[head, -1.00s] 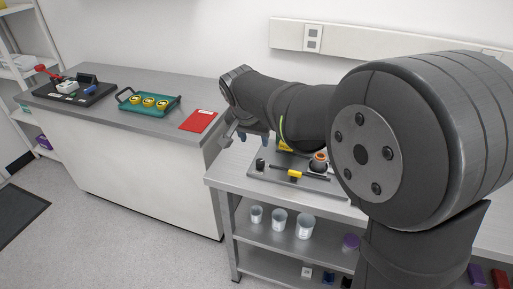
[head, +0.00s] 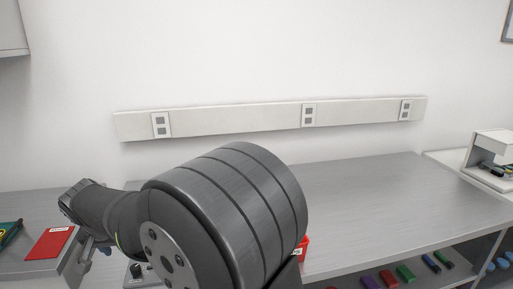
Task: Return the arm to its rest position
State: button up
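My gripper (head: 95,255) is small and partly hidden at the lower left, below the dark wrist of my arm. It hangs beside the edge of the left counter, close to the red booklet (head: 50,243). I cannot tell whether its fingers are open or shut, and I see nothing clearly held. My arm reaches from the bottom middle toward the left, and its large grey joint covers part of the bench.
The steel bench (head: 400,195) is clear right of my arm. A red container (head: 303,245) shows partly behind the arm. A dark base plate (head: 140,283) is cut off below. A white instrument (head: 492,150) stands far right. Several coloured boxes (head: 388,279) sit on the lower shelf.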

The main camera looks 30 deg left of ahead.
aim_at(134, 268)
jog(key=x, duration=1.3)
jog(key=shift+f, duration=0.15)
